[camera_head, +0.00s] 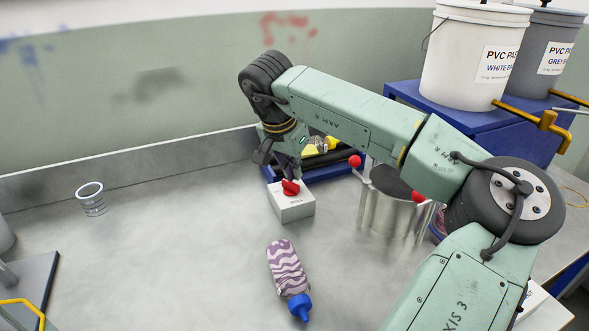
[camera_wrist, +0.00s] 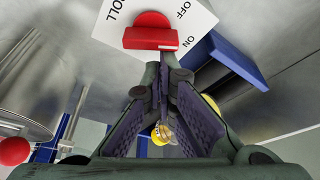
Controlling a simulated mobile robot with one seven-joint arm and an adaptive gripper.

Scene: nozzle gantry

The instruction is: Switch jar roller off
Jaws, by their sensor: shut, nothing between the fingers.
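A small white switch box (camera_head: 293,210) stands on the grey metal bench, with a red knob (camera_head: 290,187) on its top. In the wrist view the box (camera_wrist: 112,28) shows printed words reading ROLL, OFF and ON. There the red knob (camera_wrist: 150,36) has a raised bar, and I cannot tell for sure which mark it points at. My gripper (camera_head: 292,176) points down right at the knob. Its fingertips (camera_wrist: 168,65) are shut and empty, beside the knob's bar; I cannot tell whether they touch it.
A metal pot (camera_head: 378,212) with red ball knobs stands to the right. A purple-striped bottle with a blue cap (camera_head: 287,270) lies in front. A clear cup (camera_head: 91,200) stands left, with bare bench between.

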